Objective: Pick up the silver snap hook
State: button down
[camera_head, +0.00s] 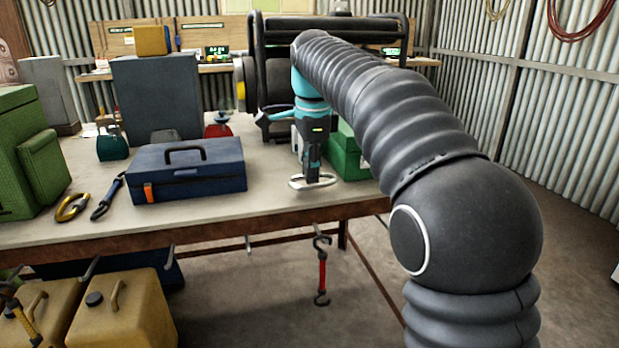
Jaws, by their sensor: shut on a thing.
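The silver snap hook (297,184) is at the right part of the table, by the front edge. It is a pale metal loop lying roughly flat. My gripper (311,178) points straight down over it and is shut on it, with the fingertips at the loop. The fingers hide part of the hook. I cannot tell whether the hook touches the tabletop or is slightly above it.
A blue toolbox (186,172) stands left of my gripper, and a green box (345,153) is close behind on the right. A gold carabiner (72,207) lies at the left. A red hooked strap (322,270) hangs below the table edge. Tabletop (262,190) between toolbox and gripper is clear.

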jog(key=shift+r, duration=0.95)
jog(key=d+r, duration=0.6)
jog(key=d, duration=0.5)
jog(key=shift+d+r, duration=0.35)
jog(key=shift+r, duration=0.05)
